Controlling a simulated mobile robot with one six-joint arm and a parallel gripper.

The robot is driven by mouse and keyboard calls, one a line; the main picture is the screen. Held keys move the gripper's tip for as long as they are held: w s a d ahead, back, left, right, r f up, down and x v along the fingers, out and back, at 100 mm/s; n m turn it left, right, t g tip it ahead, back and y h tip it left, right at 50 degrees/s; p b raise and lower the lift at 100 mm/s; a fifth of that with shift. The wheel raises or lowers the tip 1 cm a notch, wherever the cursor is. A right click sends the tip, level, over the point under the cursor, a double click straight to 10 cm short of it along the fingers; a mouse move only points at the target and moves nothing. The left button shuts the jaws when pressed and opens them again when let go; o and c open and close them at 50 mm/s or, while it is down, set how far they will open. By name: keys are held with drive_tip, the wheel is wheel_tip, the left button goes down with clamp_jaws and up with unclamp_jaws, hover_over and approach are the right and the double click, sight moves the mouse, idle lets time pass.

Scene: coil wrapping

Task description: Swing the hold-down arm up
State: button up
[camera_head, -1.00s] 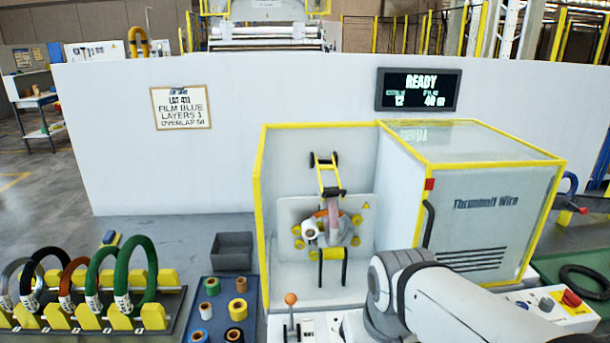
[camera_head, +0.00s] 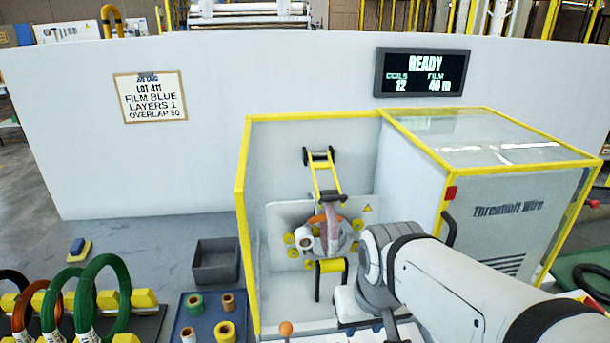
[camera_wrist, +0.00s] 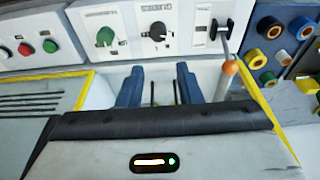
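Inside the yellow-edged machine bay stands a yellow frame with black rollers (camera_head: 323,176), which looks like the hold-down arm. It slants up and back above a ring-shaped head (camera_head: 328,232) wound with orange and pinkish material. A yellow roller (camera_head: 331,266) on black legs sits below. My gripper (camera_wrist: 158,86) shows two blue fingers, spread apart with nothing clearly held between them. It is over the front control panel (camera_wrist: 160,32). A lever with an orange ball (camera_wrist: 229,68) is to the right of the fingers and apart from them. In the head view my own arm hides the gripper.
The enclosure (camera_head: 500,205) with a clear top and black handle stands right of the bay. A blue tray (camera_head: 196,300) of film rolls, a grey bin (camera_head: 216,262) and green coils (camera_head: 104,290) are at left. The display (camera_head: 424,73) reads READY. The bay front is open.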

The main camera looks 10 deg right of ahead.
drive_tip(key=w+r+m+p, duration=0.2)
drive_tip(key=w+r+m, duration=0.4)
drive_tip(key=w, duration=0.3)
drive_tip(key=w+r+m+g+p, duration=0.1)
drive_tip(key=w+r+m+p, duration=0.1)
drive_tip(key=w+r+m, duration=0.3)
drive_tip(key=w+r+m+g+p, duration=0.1)
drive_tip(key=w+r+m, duration=0.5)
drive_tip(key=w, duration=0.6)
drive_tip(key=shift+w+d+r+m+p, duration=0.25)
drive_tip(key=shift+w+r+m+p, duration=0.1)
drive_tip(key=shift+p, duration=0.1)
drive_tip(key=shift+f, duration=0.15)
wheel_tip(320, 180, down, 7)
drive_tip(key=shift+w+f, duration=0.15)
clamp_jaws()
drive_tip(key=shift+a, duration=0.1)
